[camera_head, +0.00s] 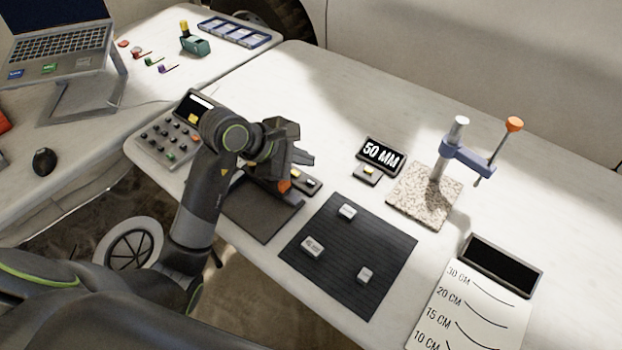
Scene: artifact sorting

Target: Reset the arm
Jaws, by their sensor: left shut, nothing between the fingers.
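My left arm comes in from the left, and its gripper (292,172) is above the table near a dark flat pad (262,217). The gripper is shut, with nothing seen between its fingers. It partly hides a dark device (306,183) with an orange part behind and below it. My right gripper is not in view.
A black ribbed mat (325,278) holds three small pale blocks. Beyond it are a "50 MM" display (381,154) and a stand with a blue clamp (466,157) on a speckled base. A keypad device (165,143) stands left. A height chart (462,310) lies right.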

